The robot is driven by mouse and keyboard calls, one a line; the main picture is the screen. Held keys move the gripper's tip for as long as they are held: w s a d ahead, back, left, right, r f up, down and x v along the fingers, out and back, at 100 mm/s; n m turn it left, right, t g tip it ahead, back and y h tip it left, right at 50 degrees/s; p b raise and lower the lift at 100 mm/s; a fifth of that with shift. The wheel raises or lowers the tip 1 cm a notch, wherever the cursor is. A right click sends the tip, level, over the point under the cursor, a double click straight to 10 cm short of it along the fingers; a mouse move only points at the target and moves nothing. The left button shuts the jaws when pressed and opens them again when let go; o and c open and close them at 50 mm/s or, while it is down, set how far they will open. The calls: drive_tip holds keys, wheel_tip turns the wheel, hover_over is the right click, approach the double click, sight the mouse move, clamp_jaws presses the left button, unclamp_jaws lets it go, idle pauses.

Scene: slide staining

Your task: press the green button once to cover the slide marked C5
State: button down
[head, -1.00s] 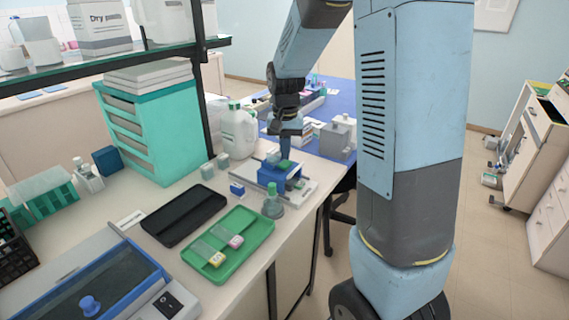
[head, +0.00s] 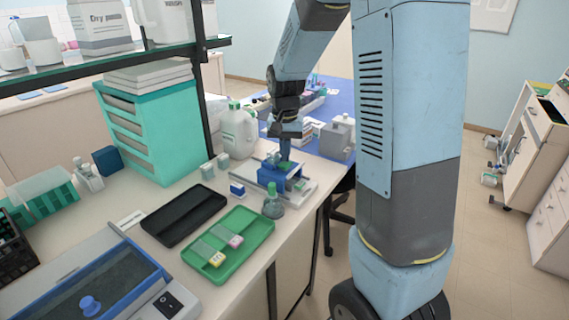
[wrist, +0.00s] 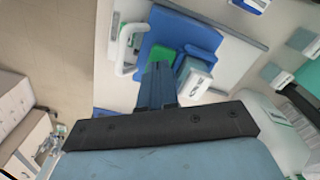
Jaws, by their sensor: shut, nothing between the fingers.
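A blue device (head: 271,176) stands on a pale base plate near the table's right edge; it also shows in the wrist view (wrist: 200,33). The green button (wrist: 161,56) is on its blue body, partly hidden by my fingers. My gripper (wrist: 157,68) is shut and empty, its tips over the button; I cannot tell whether they touch it. In the head view my gripper (head: 285,154) points down over the device. I cannot read a C5 mark.
A small flask with a green top (head: 273,205) stands between the tray and the device. A black tray (head: 184,215), a white jug (head: 238,133) and a teal drawer unit (head: 150,125) are to the left. A white looped part (wrist: 125,50) rises beside the button.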

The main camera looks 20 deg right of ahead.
drive_tip(key=shift+f, duration=0.8)
idle(0.5)
drive_tip(key=shift+r, duration=3.55)
drive_tip(key=shift+s+r, duration=0.3)
drive_tip(key=s+r+n+t, duration=0.2)
drive_tip(key=s+r, duration=0.3)
drive_tip(key=s, duration=0.7)
drive_tip(key=s+r+n+t, duration=0.2)
drive_tip(key=s+r, duration=0.3)
drive_tip(key=s, duration=0.6)
drive_tip(key=shift+s+t, duration=0.4)
drive_tip(key=shift+t, duration=0.4)
